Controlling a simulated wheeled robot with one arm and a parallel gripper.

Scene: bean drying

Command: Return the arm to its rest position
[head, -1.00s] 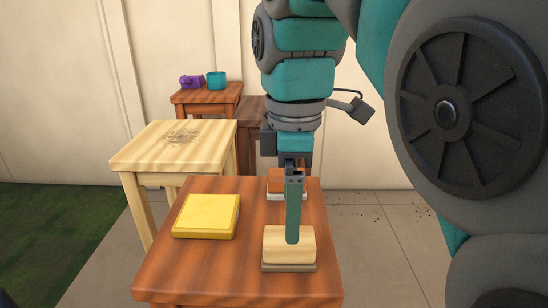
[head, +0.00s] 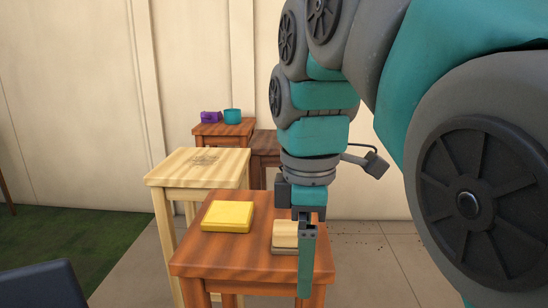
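My gripper (head: 305,288) points down at the front right of the reddish-brown table (head: 235,260). One teal finger shows, seen side-on, so its opening cannot be told. Nothing shows held at its tip. The finger overlaps the table's front edge in the picture. A pale wooden block with a grey base (head: 285,233) lies on the table just behind and left of the finger, and the gripper partly covers it. My arm reaches in from the right.
A yellow block (head: 228,216) lies on the same table to the left. A pale wooden table (head: 165,176) stands behind it. Farther back, a small brown table (head: 238,130) holds a purple item (head: 210,118) and a teal cup (head: 232,116). A darker stool (head: 265,142) stands beside it.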

